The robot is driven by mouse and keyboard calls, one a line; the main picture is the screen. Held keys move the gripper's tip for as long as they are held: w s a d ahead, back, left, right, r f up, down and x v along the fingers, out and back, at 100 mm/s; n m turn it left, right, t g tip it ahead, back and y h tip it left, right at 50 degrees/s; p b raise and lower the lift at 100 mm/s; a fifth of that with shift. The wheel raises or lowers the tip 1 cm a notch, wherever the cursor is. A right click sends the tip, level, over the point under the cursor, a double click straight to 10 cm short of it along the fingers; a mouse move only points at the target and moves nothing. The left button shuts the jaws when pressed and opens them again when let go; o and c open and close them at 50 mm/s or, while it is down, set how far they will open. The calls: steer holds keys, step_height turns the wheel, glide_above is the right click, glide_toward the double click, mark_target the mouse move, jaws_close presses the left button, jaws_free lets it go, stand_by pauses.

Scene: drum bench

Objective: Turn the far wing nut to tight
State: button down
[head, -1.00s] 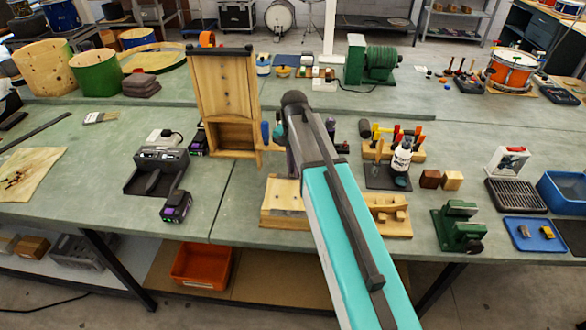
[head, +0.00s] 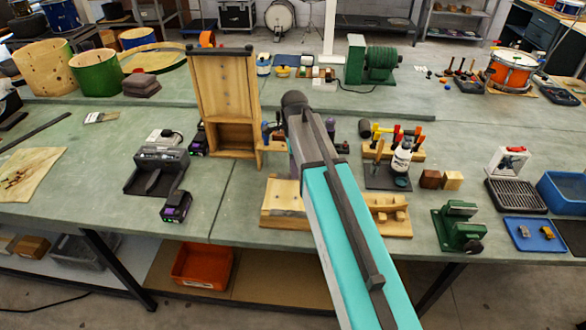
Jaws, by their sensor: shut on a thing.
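My arm crosses the middle of the head view, and its upper end bends down behind itself over the bench. My gripper's fingers are hidden behind the arm, so what they touch does not show. A pale wooden base (head: 272,220) lies on the bench below the bend, partly covered by the arm. Wooden pieces (head: 388,203) show on the arm's right side. I cannot make out the far wing nut or any other wing nut.
A tall wooden stand (head: 226,95) rises just left of the arm. A tool rack (head: 402,152), a white bottle (head: 401,160) and a green vise-like device (head: 457,225) stand to the right. A black charger-like device (head: 157,170) is at left. Bare bench (head: 228,200) shows between.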

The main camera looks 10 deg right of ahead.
steer(key=shift+w+r+m, duration=0.1)
steer(key=shift+w+m, duration=0.05)
steer(key=shift+m, duration=0.35)
stand_by(1.2)
steer(key=c, duration=1.8)
jaws_free()
steer(key=shift+r+b, duration=1.65)
steer(key=shift+r, duration=5.2)
